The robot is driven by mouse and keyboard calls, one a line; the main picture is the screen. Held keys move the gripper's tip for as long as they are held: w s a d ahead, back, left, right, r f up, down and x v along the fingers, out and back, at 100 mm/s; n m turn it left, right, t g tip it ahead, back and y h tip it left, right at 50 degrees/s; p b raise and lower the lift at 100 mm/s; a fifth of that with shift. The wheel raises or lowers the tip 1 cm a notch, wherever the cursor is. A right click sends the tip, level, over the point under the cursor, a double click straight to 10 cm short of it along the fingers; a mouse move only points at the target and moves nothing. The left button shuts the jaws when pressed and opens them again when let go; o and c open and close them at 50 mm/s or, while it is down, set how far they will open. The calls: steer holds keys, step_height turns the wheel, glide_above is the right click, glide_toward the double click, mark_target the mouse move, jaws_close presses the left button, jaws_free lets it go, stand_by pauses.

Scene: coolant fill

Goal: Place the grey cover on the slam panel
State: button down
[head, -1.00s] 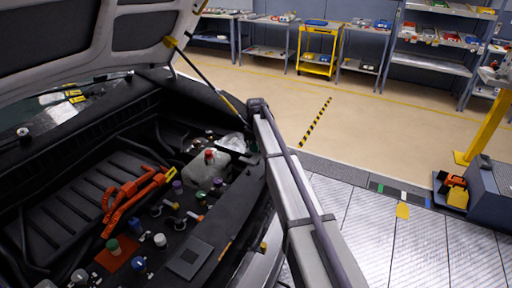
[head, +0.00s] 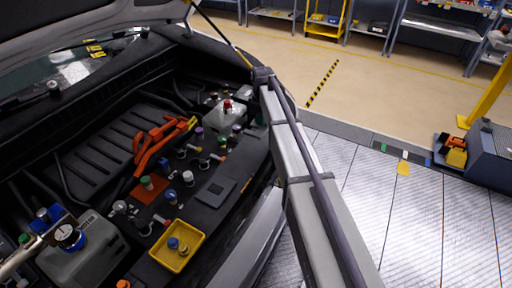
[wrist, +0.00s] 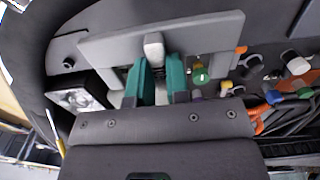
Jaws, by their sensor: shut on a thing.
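In the wrist view, my gripper (wrist: 157,78) has its teal fingers shut on the pale block-like handle of the grey cover (wrist: 205,36). The cover is a wide, flat grey plate that lies across the view above the dark engine bay. I cannot tell its height over what is below. In the head view the gripper and cover do not show. The dark slam panel (head: 236,165) runs along the front of the bay there.
Several coloured caps stand left of the square plate, with a green cap (head: 146,182) on an orange patch. A yellow tray (head: 158,255) holds small parts. An orange cable (head: 150,142) lies behind. A white tank with a red cap (head: 227,103) stands farther back. A headlamp (wrist: 80,98) shows in the wrist view.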

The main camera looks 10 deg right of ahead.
mark_target(262, 144)
step_height(262, 144, down, 10)
steer(key=b, duration=0.8)
steer(key=shift+b, duration=0.4)
steer(key=shift+r+p, duration=0.3)
steer(key=shift+r, duration=0.05)
steer(key=shift+f, duration=0.25)
steer(key=c, duration=1.1)
jaws_free()
step_height(262, 144, up, 13)
steer(key=p, duration=1.2)
steer(key=shift+f, duration=0.1)
steer(key=s+a+m, duration=0.1)
steer(key=s+m, duration=0.4)
steer(key=s, duration=1)
steer(key=s+a+m, duration=0.2)
steer(key=s+m, duration=0.2)
steer(key=s, duration=1.2)
steer(key=shift+a+f+m, duration=0.15)
steer(key=shift+a+m, duration=0.15)
steer(key=shift+m, duration=0.1)
steer(key=shift+s, duration=0.1)
